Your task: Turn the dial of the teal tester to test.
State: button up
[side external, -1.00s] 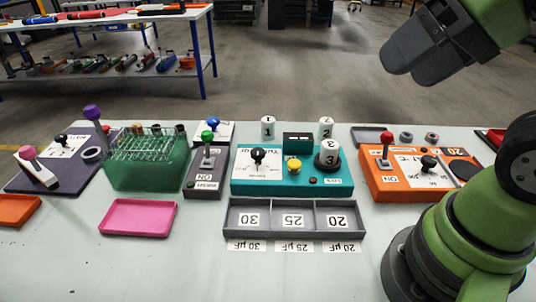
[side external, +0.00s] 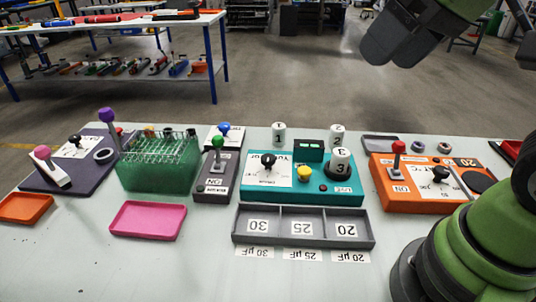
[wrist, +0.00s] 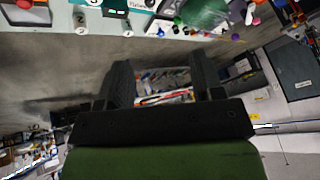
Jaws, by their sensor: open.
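The teal tester (side external: 302,198) sits on the white table in the side view. A black dial (side external: 268,160) stands on its white plate at left; the plate's small lettering is too small to read. A yellow button (side external: 304,174) and a white cylinder marked 3 (side external: 340,161) in a dark holder are to its right. My gripper (side external: 392,45) hangs high at the upper right, well away from the tester. The wrist view shows its two fingers apart with nothing between them (wrist: 162,80). The tester shows only partly at that view's top edge.
White cylinders 1 (side external: 279,134) and 2 (side external: 337,134) stand behind the tester. A grey three-slot tray (side external: 303,240) lies in front. A grey lever box (side external: 217,180) is at left and an orange box (side external: 420,196) at right. A green tube rack (side external: 158,170) stands further left.

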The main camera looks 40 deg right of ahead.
jog(key=w+n+g, duration=0.2)
jog(key=w+n, duration=0.1)
jog(key=w, duration=0.3)
jog(key=n+g+h, duration=0.2)
jog(key=n+g, duration=0.2)
jog(key=n, duration=0.5)
send_over(268, 157)
notch_tip(268, 157, down, 18)
jog(key=shift+f, duration=0.15)
notch_tip(268, 157, down, 9)
jog(key=shift+f, duration=0.1)
jog(key=c, duration=0.9)
